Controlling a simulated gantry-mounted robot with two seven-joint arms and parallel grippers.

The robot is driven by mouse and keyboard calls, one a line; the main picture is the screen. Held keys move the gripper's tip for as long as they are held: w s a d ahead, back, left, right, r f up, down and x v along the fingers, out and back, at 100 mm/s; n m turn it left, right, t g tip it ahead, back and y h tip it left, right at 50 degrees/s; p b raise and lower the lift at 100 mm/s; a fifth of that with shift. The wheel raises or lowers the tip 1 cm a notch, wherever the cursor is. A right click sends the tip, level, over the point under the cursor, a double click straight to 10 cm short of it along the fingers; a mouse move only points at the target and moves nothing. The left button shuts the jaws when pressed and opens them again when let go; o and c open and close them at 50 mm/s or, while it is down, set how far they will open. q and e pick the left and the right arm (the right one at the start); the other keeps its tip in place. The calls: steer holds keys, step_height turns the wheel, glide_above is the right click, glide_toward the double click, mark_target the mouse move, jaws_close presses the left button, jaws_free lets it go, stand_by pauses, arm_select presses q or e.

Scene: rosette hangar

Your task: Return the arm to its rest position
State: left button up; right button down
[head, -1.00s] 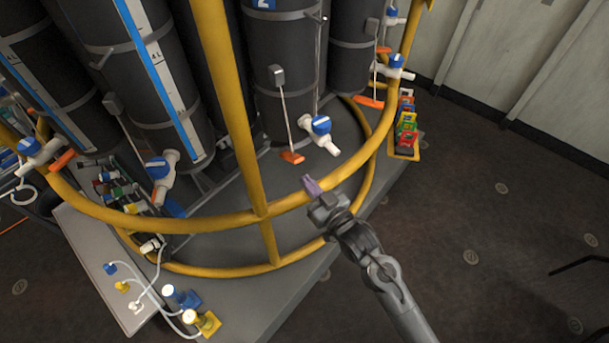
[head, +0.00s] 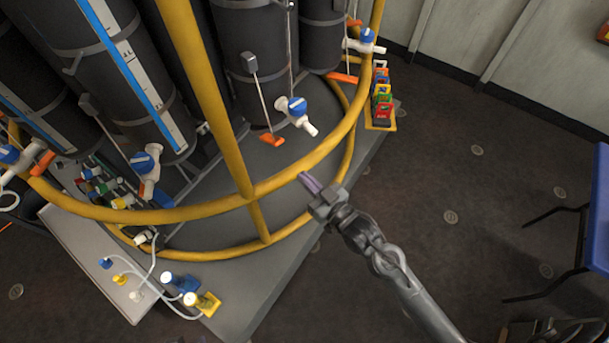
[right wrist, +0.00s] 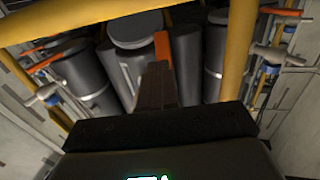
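My right arm comes in from the lower right of the head view. Its gripper (head: 312,186) is just outside the yellow ring rail (head: 290,175), close to it in the picture; whether it touches cannot be told. The fingers look together, with no gap seen and nothing clearly held. In the right wrist view the fingers (right wrist: 157,88) show as one dark block pointing toward the dark cylinders (right wrist: 130,70). My left gripper is not in view.
Dark cylinders (head: 245,60) with blue-handled valves (head: 297,106) stand inside the rail. Coloured blocks (head: 382,95) sit at the platform's right edge. Dark floor (head: 450,150) lies open between.

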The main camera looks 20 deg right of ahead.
stand_by(0.3)
steer(key=s+d+f+m+g+h, duration=0.1)
steer(key=s+d+f+g+h, duration=0.15)
steer(key=s+g, duration=0.7)
steer(key=s+d+f+g+h, duration=0.2)
steer(key=s+f+g, duration=0.2)
steer(key=s, duration=1)
step_height(320, 180, up, 36)
steer(key=p, duration=3.6)
steer(key=shift+a, duration=0.25)
steer(key=shift+w, duration=0.1)
